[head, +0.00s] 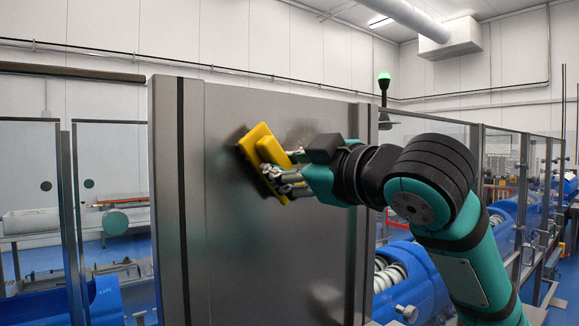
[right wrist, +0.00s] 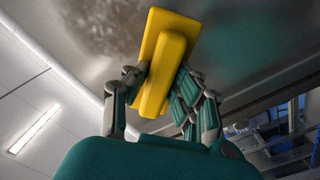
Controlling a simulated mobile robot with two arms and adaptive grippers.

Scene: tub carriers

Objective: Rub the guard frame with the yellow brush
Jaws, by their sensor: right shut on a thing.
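The yellow brush (head: 262,150) is in my right gripper (head: 290,172), which is shut on its raised grip. The brush is tilted and lies close against the grey metal panel of the guard frame (head: 240,250); whether its whole face touches cannot be told. In the right wrist view the yellow brush (right wrist: 163,65) sits between the fingers of my right gripper (right wrist: 158,88), with the guard frame's grey surface (right wrist: 215,30) behind it. A cloudy, smudged patch shows on that surface beside the brush. My left gripper is in neither view.
Clear guard panels (head: 112,190) on dark posts stand to the left, and more run back on the right. Blue machines (head: 410,280) stand behind and right of the panel. A green-topped signal lamp (head: 384,82) rises behind the panel's right edge. The lower panel face is clear.

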